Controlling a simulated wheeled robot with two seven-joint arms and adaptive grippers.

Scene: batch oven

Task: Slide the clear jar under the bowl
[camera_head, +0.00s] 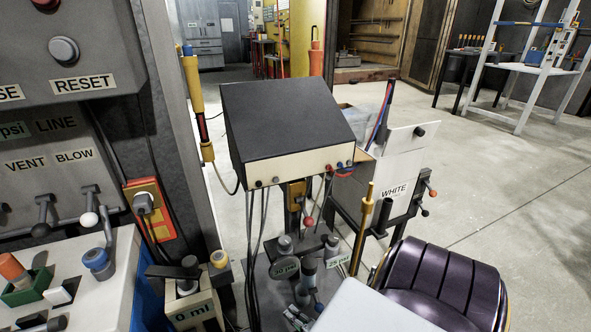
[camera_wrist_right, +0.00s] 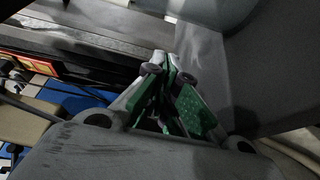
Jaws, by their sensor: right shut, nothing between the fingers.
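I cannot make out the clear jar or the bowl in either view. My right gripper (camera_wrist_right: 169,82) shows in the right wrist view, with its green-padded fingers closed together and nothing between them. It points toward a dark grey ledge, with grey surfaces close on the right. In the head view I cannot clearly pick out its fingers. My left gripper is not in view.
A dark-topped box (camera_head: 285,120) with hanging cables stands mid-view. A grey control panel (camera_head: 60,100) and white bench (camera_head: 115,300) are at left. A 0 ml block (camera_head: 193,314) stands near the front. A dark purple seat (camera_head: 440,275) is at right. Open floor lies beyond.

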